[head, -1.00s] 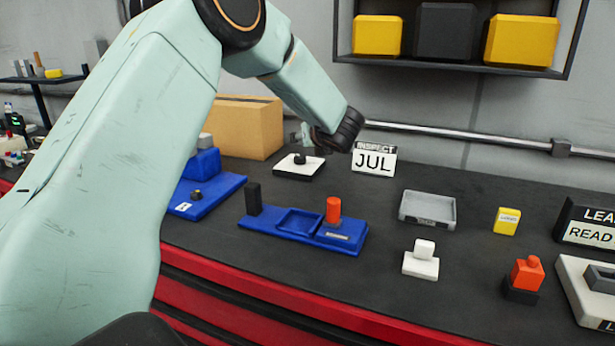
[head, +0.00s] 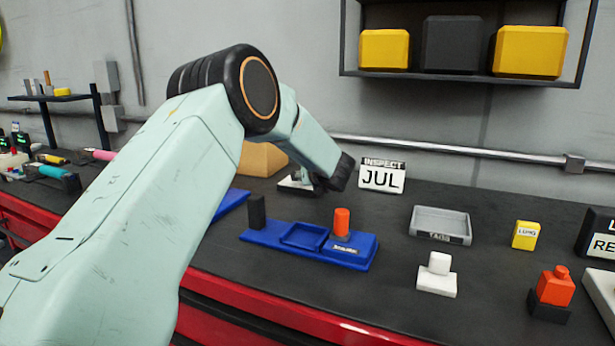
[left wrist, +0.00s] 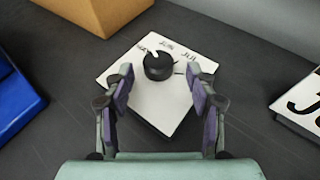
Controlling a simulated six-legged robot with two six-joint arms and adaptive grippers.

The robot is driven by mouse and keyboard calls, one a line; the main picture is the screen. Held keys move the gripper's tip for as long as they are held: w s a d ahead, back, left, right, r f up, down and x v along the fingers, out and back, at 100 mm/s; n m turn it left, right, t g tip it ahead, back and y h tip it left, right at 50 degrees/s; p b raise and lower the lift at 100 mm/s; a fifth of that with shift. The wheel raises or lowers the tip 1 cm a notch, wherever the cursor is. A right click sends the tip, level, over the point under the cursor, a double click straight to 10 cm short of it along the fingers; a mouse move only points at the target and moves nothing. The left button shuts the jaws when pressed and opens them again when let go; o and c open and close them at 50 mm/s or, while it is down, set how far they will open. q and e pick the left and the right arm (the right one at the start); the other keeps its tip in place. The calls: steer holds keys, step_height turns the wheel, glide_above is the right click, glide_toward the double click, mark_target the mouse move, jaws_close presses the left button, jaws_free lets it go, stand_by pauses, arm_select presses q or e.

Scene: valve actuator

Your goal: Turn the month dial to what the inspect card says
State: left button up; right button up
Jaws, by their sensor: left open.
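The month dial is a white plate (left wrist: 161,103) with a round black knob (left wrist: 158,66) on top, seen in the left wrist view. Month marks are printed along its far edge; "JUN" and "JUL" can be made out. My left gripper (left wrist: 162,84) is open above the plate, its fingers apart on the near side of the knob and not touching it. In the head view the plate (head: 290,184) is mostly hidden behind my left gripper (head: 322,186). The inspect card (head: 382,177) stands upright to the right and reads "INSPECT JUL". My right gripper is not in view.
A cardboard box (head: 262,160) stands behind and left of the dial. A blue tray (head: 290,248) with an orange peg (head: 342,222) and a black block (head: 257,212) lies in front. A grey tray (head: 440,225) and white block (head: 437,282) are to the right.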

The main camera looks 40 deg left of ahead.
arm_select(q)
steer(key=shift+w+a, duration=0.25)
steer(key=shift+s+a, duration=0.15)
steer(key=shift+a, duration=0.15)
steer(key=shift+a+f, duration=0.1)
steer(key=shift+f, duration=0.05)
steer(key=shift+w, duration=0.25)
steer(key=shift+c, duration=1.2)
steer(key=shift+s, duration=0.15)
steer(key=c, duration=0.9)
